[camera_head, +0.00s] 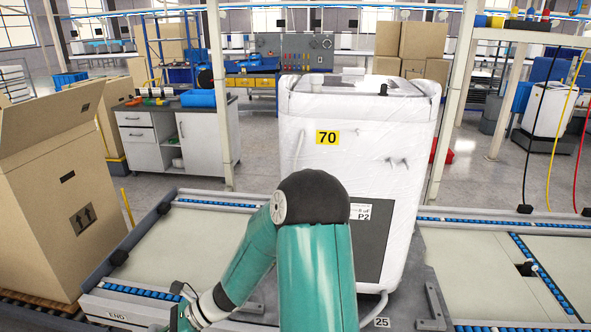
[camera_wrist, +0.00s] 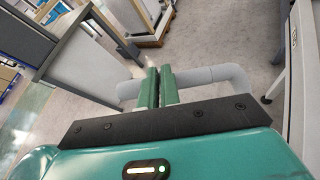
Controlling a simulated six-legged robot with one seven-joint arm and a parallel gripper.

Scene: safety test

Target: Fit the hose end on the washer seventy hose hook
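Washer seventy (camera_head: 345,130) stands upright in the middle of the head view, wrapped in clear plastic with a yellow 70 label. A small grey hook-like part (camera_head: 397,162) shows on its upper right face. A pale hose (camera_head: 372,308) curves at its lower right corner. My gripper (camera_head: 182,318) is low, left of the washer, partly cut off by the lower edge. In the wrist view, the two green fingers of my gripper (camera_wrist: 160,86) are close together with a narrow gap. A grey bent tube (camera_wrist: 208,75) shows on both sides of them; whether they hold it is unclear.
A large open cardboard box (camera_head: 55,190) stands at left. Conveyor panels lie left (camera_head: 190,240) and right (camera_head: 475,265) of the washer. A workbench (camera_head: 178,135) with a blue bin is behind at left. Coloured hoses (camera_head: 560,120) hang at right. My arm covers part of the washer's front.

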